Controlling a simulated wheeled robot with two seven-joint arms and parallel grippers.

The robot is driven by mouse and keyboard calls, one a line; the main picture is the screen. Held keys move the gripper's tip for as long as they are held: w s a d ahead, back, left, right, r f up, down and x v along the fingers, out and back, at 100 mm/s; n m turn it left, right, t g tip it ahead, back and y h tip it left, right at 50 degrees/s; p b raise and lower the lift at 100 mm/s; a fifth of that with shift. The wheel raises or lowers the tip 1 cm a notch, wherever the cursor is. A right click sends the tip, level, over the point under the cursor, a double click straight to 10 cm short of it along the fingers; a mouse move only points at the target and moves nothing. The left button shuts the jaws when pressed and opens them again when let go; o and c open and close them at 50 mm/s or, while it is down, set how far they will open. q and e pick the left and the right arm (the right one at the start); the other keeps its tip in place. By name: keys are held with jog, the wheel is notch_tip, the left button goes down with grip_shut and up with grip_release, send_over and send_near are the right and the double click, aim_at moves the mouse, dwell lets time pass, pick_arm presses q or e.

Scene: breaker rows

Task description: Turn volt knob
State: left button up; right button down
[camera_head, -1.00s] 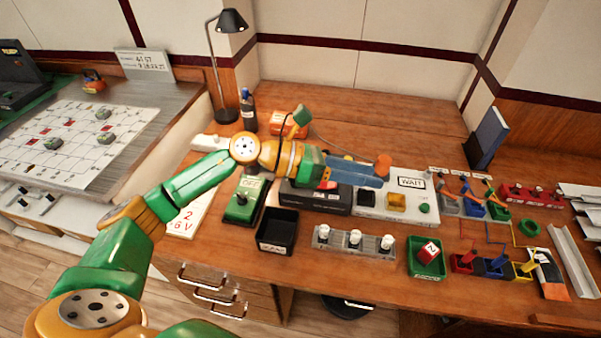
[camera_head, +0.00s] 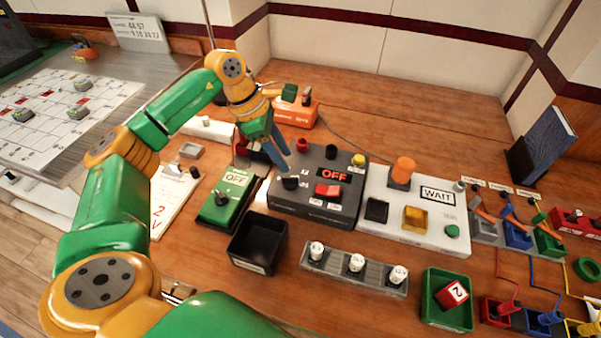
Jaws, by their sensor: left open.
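A dark power box (camera_head: 325,215) with a red "OFF" display stands mid-bench. It has a black knob (camera_head: 290,183) at its left, likely the volt knob, and a red rocker switch (camera_head: 328,190). The knob's label is too small to read. My left gripper (camera_head: 280,158) points down just above and behind the black knob, its blue-grey fingers seen almost edge-on. It is open and holds nothing visible. I cannot tell if a fingertip touches the knob. A white card marked "2 V" (camera_head: 160,212) lies at the left. My right gripper is not in view.
A green box (camera_head: 229,198) also marked "OFF" and a black tray (camera_head: 257,243) stand left of and before the power box. A socket strip (camera_head: 353,270) lies in front.

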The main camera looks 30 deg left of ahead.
aim_at(297, 176)
pick_arm(q)
jog(key=p+x, duration=0.1)
jog(key=x, duration=0.5)
jog(key=shift+w+d+f, duration=0.1)
jog(key=shift+d+f, duration=0.1)
jog(key=shift+f, duration=0.05)
grip_shut()
